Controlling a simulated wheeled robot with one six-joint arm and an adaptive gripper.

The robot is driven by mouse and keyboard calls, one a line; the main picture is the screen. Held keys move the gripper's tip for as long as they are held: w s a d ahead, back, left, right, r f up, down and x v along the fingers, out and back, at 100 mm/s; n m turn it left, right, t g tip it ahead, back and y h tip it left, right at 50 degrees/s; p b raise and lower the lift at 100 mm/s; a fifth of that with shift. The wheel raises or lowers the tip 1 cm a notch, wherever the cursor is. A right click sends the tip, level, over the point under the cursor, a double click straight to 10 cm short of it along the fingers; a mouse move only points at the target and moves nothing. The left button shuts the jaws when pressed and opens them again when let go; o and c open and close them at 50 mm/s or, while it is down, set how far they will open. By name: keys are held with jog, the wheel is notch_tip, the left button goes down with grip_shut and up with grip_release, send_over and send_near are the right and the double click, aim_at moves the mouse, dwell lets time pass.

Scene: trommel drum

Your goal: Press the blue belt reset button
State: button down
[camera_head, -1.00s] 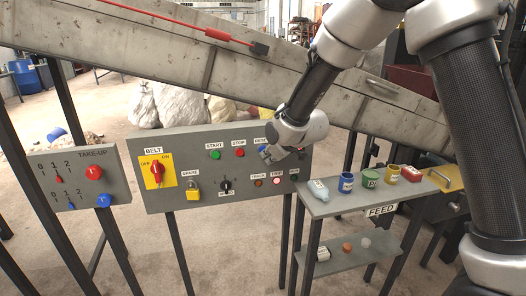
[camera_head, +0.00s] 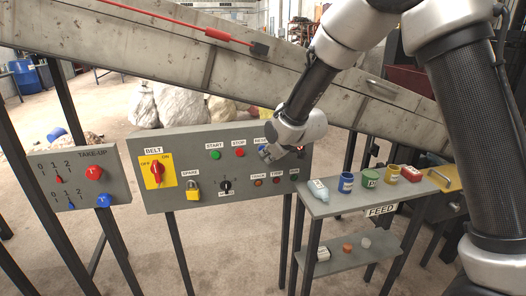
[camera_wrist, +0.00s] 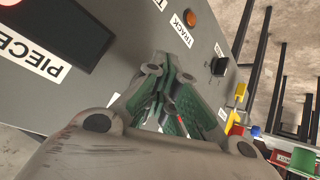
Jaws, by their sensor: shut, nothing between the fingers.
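The grey belt panel (camera_head: 168,203) stands in the middle of the head view. The blue reset button (camera_head: 262,149) is a small blue spot under the RESET label, partly covered by my gripper. My gripper (camera_head: 266,157) is shut and empty at the upper right of the panel, with its tip at or very near the button. I cannot tell whether it touches the button. In the wrist view my shut fingers (camera_wrist: 170,108) lie close to the panel face, and the blue button is hidden.
Green start (camera_head: 215,155) and red stop (camera_head: 239,152) buttons sit left of my gripper. Below are the selector knob (camera_head: 226,187), yellow padlock (camera_head: 193,190) and lamps (camera_head: 277,180).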

jog(key=shift+s, duration=0.1)
jog(key=shift+s+d, duration=0.25)
jog(key=shift+s, duration=0.5)
jog(key=shift+s, duration=0.1)
jog(key=s, duration=0.2)
jog(key=s+d, duration=0.1)
jog(key=s, duration=0.1)
jog(key=shift+s+d, duration=0.2)
jog(key=shift+s, duration=0.1)
